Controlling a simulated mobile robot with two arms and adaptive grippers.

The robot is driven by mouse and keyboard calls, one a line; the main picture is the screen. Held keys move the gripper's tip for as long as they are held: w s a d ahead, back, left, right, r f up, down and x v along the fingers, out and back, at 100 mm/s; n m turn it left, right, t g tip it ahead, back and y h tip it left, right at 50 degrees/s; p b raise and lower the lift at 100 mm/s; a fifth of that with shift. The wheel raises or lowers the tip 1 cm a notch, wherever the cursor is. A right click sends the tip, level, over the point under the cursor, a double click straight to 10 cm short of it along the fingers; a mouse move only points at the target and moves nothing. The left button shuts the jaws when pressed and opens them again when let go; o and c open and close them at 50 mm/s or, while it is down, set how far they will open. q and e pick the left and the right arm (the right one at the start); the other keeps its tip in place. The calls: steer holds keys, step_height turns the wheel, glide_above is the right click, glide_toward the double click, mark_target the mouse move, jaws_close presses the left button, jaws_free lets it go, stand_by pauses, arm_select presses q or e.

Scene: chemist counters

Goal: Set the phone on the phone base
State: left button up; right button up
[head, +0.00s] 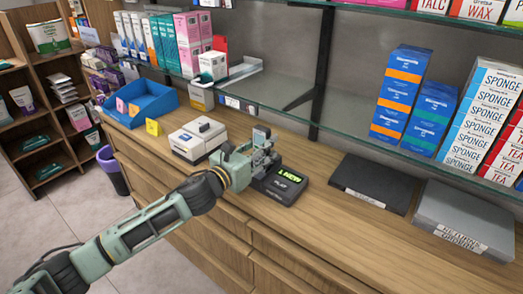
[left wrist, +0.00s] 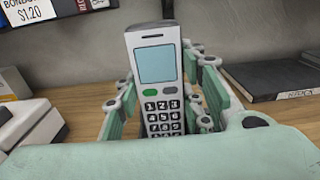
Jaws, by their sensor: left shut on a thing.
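My left gripper (head: 262,153) is shut on the phone, above the wooden counter and at the back left of the phone base. In the left wrist view the phone (left wrist: 154,62) stands upright between the fingers (left wrist: 165,95), its grey-blue screen and dark keypad facing the camera. Its lower end is hidden by the gripper. In the head view the phone (head: 262,133) shows only as a small part above the fingers. The dark phone base (head: 287,184) has a lit green "1 NEW" display. I cannot tell whether the phone touches it. My right gripper is out of view.
A white box-like device (head: 196,141) stands left of the gripper. A blue tray (head: 140,103) is farther left. A black folder (head: 374,184) and a grey one (head: 464,220) lie to the right. A glass shelf (head: 350,118) with boxes overhangs the counter's back.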

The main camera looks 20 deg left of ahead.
arm_select(q)
steer(key=shift+w+f, duration=0.1)
steer(key=shift+f, duration=0.6)
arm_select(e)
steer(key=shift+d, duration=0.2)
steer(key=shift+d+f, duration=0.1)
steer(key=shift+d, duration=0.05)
arm_select(q)
steer(key=shift+f, duration=0.15)
steer(key=o, duration=1.3)
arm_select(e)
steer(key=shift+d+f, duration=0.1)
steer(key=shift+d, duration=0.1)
